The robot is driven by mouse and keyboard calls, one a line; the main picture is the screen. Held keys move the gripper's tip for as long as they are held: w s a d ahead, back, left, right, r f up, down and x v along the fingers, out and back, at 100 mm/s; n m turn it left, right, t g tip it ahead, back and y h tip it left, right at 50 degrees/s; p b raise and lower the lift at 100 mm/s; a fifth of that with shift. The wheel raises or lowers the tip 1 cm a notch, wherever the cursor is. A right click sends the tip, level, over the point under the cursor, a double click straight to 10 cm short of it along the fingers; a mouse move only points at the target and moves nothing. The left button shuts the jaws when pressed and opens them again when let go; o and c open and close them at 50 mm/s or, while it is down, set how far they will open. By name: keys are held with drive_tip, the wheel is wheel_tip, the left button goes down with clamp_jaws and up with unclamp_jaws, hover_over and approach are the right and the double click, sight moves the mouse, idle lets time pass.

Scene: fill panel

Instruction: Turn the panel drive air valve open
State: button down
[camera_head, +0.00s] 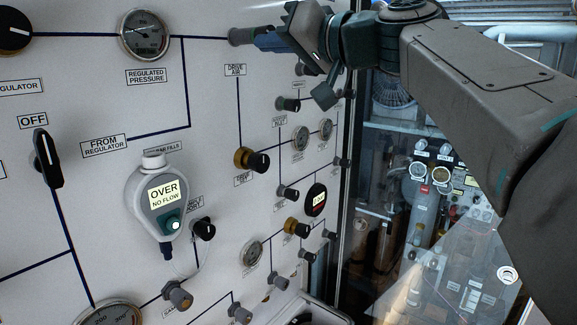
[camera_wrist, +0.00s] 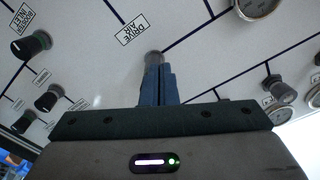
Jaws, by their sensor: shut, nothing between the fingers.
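The drive air valve appears to be the small grey knob (camera_head: 238,37) on the white panel, just above the "DRIVE AIR" label (camera_head: 235,70). In the wrist view the knob (camera_wrist: 153,56) shows beyond my fingertips, beside the label (camera_wrist: 133,29). My gripper (camera_head: 262,39) has its blue fingers together with nothing between them, pointing at the knob from the right. In the wrist view the fingers (camera_wrist: 157,80) cover part of the knob. I cannot tell whether the tips touch it. The knob's turn position is hidden.
A regulated pressure gauge (camera_head: 145,35) is left of the knob. A brass-and-black knob (camera_head: 252,160) and a grey handheld display (camera_head: 158,203) reading "OVER NO FLOW" are below. Several small knobs and gauges project from the panel's right part. My arm crosses the upper right.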

drive_tip(key=shift+w+d+f+b, duration=0.35)
drive_tip(key=shift+w+f+b, duration=0.15)
drive_tip(key=shift+b, duration=1.2)
drive_tip(key=shift+w+d+r+b, duration=0.15)
drive_tip(key=shift+w+d+b, duration=0.1)
drive_tip(key=shift+b, duration=0.15)
drive_tip(key=f+b+v, duration=0.1)
drive_tip(key=b+v, duration=0.2)
drive_tip(key=v, duration=0.3)
idle(0.6)
drive_tip(key=shift+s, duration=0.1)
